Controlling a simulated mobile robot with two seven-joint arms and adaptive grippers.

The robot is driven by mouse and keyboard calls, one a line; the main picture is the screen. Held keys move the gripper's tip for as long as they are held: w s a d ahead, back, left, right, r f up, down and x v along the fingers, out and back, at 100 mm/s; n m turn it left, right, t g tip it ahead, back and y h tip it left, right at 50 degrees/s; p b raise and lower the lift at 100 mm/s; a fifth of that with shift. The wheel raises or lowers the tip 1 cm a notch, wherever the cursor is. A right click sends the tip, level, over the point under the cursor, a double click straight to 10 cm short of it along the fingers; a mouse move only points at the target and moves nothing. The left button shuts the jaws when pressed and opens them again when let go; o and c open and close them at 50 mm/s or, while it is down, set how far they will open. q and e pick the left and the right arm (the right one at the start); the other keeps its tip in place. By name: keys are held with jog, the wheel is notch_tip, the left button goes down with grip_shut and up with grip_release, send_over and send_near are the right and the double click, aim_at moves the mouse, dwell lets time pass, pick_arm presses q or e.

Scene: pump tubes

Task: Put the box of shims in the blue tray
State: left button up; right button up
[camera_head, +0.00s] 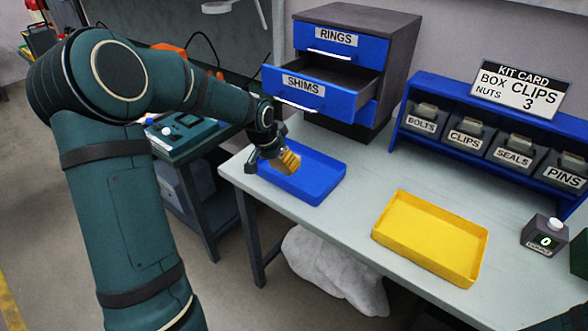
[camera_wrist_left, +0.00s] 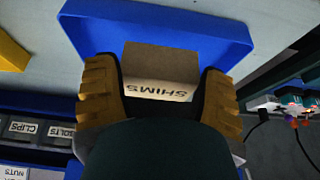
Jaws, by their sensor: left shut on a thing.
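The box of shims (camera_wrist_left: 160,72) is a small brown carton with a white SHIMS label, seen between the yellow-brown fingers in the left wrist view. My left gripper (camera_head: 284,162) is shut on it. The blue tray (camera_head: 325,174) lies at the left end of the table, and it shows behind the box in the left wrist view (camera_wrist_left: 205,32). The gripper and box are over the tray's left part; their exact height above its floor is hard to tell. The fingers and wrist hide much of the box in the head view. My right gripper is not in view.
A drawer cabinet (camera_head: 402,50) stands behind the tray, its SHIMS drawer (camera_head: 300,88) pulled open. A yellow tray (camera_head: 425,262) lies to the right. A blue rack (camera_head: 440,82) of labelled bins, a kit card (camera_head: 519,89) and a counter (camera_head: 543,235) stand further right. Table between trays is clear.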

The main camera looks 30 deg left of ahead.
pick_arm(q)
jog(key=w, duration=0.2)
jog(key=w+f, duration=0.1)
jog(key=w, duration=0.3)
jog(key=shift+w+d+f+b, duration=0.25)
jog(key=shift+f+b, duration=0.1)
jog(key=shift+f, duration=0.05)
jog(key=shift+f+b, duration=0.65)
jog(key=shift+f, duration=2.05)
jog(key=shift+r, duration=0.1)
jog(key=o, duration=1.1)
jog(key=shift+o, duration=0.2)
